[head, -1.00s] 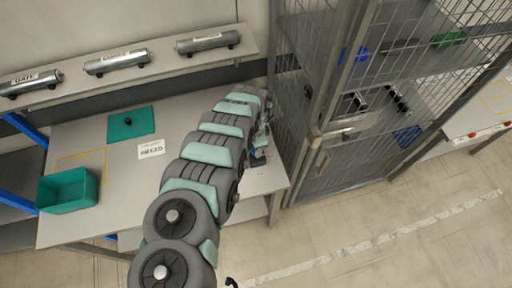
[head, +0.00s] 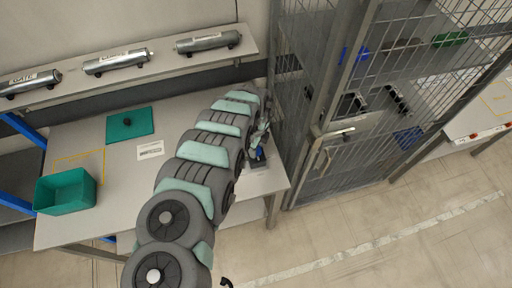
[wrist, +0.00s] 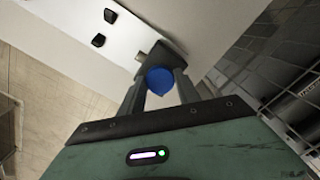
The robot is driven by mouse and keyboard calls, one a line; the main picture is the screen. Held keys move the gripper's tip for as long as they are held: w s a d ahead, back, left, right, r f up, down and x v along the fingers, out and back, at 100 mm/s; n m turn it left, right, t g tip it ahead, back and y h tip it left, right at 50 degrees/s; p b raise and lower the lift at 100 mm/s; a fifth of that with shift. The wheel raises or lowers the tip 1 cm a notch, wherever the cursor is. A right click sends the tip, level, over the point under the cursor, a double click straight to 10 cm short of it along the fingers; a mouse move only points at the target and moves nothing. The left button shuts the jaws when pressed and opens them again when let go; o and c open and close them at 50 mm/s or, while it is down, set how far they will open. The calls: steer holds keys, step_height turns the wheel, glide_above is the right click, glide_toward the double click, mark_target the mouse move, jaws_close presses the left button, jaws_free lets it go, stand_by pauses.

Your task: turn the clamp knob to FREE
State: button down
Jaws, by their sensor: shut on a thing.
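The clamp knob is a round blue knob (wrist: 159,81), seen in the wrist view between the two dark fingers of my gripper (wrist: 161,72). The fingers are shut on it. In the head view the blue knob (head: 260,154) shows small at the right end of the workbench. My gripper (head: 259,143) is there beside it, partly hidden by my arm. No FREE marking on the clamp can be read, so I cannot tell the knob's setting.
The workbench (head: 205,190) holds a green open bin (head: 66,192), a green plate with a black knob (head: 129,124) and a white label (head: 150,150). Metal cylinders (head: 116,61) lie on the shelf behind. A wire-mesh cage (head: 327,150) stands close on the right.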

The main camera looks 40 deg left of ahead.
steer(key=shift+m, duration=0.3)
stand_by(0.4)
steer(key=c, duration=0.9)
jaws_free()
steer(key=shift+o, duration=0.2)
step_height(320, 180, up, 11)
steer(key=shift+b, duration=0.4)
steer(key=shift+f, duration=0.1)
